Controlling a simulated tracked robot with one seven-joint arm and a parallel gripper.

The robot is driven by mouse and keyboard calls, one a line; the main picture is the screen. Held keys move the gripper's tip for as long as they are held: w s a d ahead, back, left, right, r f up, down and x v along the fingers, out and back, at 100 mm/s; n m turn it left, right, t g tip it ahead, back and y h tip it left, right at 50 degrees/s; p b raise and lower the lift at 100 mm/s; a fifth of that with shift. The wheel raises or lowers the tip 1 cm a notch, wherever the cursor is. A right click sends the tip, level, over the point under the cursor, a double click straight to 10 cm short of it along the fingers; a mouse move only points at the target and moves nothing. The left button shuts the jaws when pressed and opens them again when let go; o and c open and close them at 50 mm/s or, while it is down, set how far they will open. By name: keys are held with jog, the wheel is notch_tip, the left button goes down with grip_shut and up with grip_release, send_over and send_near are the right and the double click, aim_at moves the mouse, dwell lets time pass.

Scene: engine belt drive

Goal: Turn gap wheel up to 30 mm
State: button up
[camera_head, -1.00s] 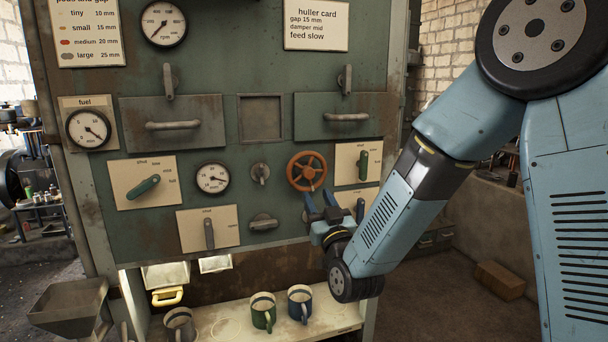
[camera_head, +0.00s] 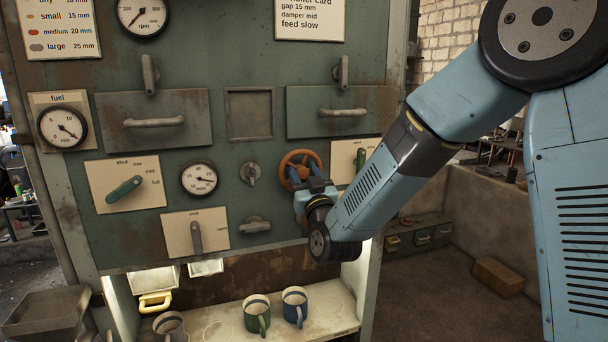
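The gap wheel is taken to be the orange-brown handwheel (camera_head: 300,156) on the green machine panel. Its upper rim shows; its lower part is hidden behind my gripper. My gripper (camera_head: 308,178) is right in front of the wheel, with its dark fingers against or just before the rim. I cannot tell whether it touches or grips the rim. A round dial (camera_head: 199,179) to the left of the wheel has a needle pointing right; its numbers are too small to read surely. The huller card (camera_head: 309,18) reads gap 15 mm.
A small knob (camera_head: 250,173) and a grey handle (camera_head: 254,225) sit left of the wheel. A green lever (camera_head: 360,158) is on a plate to the right. Green (camera_head: 258,312) and blue (camera_head: 295,305) mugs stand on the shelf below. A drawer (camera_head: 334,112) is above.

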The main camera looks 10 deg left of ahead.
jog(key=shift+r, duration=0.1)
jog(key=shift+c, duration=0.3)
jog(key=shift+a, duration=0.1)
jog(key=c, duration=0.6)
jog(key=shift+f+m+t+h, duration=0.1)
jog(key=shift+m+t+h, duration=0.35)
jog(key=shift+m, duration=0.85)
jog(key=shift+f+m+t+h, duration=0.15)
jog(key=shift+m+h, duration=0.6)
jog(key=shift+m, duration=0.55)
jog(key=o, duration=0.6)
jog(key=shift+o, duration=0.3)
jog(key=shift+r, duration=0.1)
jog(key=shift+s, duration=0.1)
